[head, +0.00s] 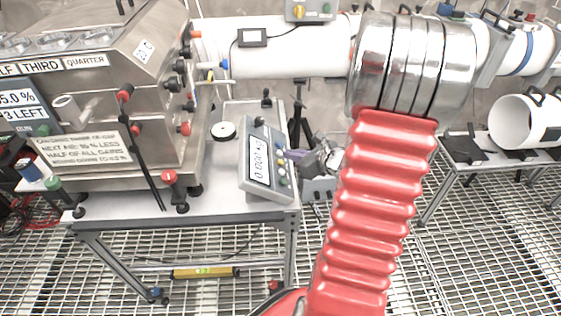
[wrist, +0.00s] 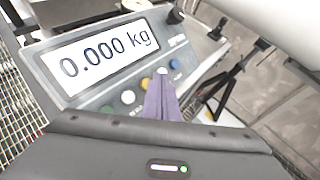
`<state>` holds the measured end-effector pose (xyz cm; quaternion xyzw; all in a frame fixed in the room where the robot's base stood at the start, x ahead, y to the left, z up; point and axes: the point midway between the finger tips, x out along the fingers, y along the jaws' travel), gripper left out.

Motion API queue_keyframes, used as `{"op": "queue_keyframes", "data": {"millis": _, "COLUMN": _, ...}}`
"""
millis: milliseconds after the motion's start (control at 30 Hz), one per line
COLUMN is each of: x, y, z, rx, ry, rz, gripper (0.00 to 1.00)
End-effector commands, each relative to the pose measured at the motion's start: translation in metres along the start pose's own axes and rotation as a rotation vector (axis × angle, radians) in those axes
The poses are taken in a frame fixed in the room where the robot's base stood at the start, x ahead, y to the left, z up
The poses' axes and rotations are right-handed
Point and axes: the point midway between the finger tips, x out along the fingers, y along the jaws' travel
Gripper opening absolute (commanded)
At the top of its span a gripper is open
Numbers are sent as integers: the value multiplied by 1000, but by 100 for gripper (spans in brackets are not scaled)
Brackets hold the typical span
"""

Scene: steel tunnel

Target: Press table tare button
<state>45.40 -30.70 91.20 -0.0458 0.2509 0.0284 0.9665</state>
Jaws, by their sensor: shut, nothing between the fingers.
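The table scale (head: 258,160) stands on the table at the right of the steel machine, its display (wrist: 105,55) reading 0.000 kg. In the wrist view its button row shows a blue button (wrist: 175,64), a yellow button (wrist: 145,83), a white button (wrist: 128,97) and a green button (wrist: 107,109). I cannot read any button labels. My gripper (wrist: 161,82) is shut and empty, its purple fingertips over the button row, just beside a pale round spot between blue and yellow. I cannot tell whether the tips touch the panel.
The table (head: 225,190) carries the steel machine (head: 110,90) at left, a round black-and-white piece (head: 223,131) and a red-topped post (head: 171,190). A white pipe (head: 275,48) runs behind. A black tripod (wrist: 232,85) stands behind the scale. The grated floor is open in front.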

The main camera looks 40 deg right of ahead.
Motion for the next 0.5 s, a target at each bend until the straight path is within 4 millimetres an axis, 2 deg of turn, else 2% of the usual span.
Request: {"op": "queue_keyframes", "data": {"millis": 500, "x": -26, "y": -20, "z": 19, "rx": -2, "ry": -1, "rz": -2, "gripper": 0}}
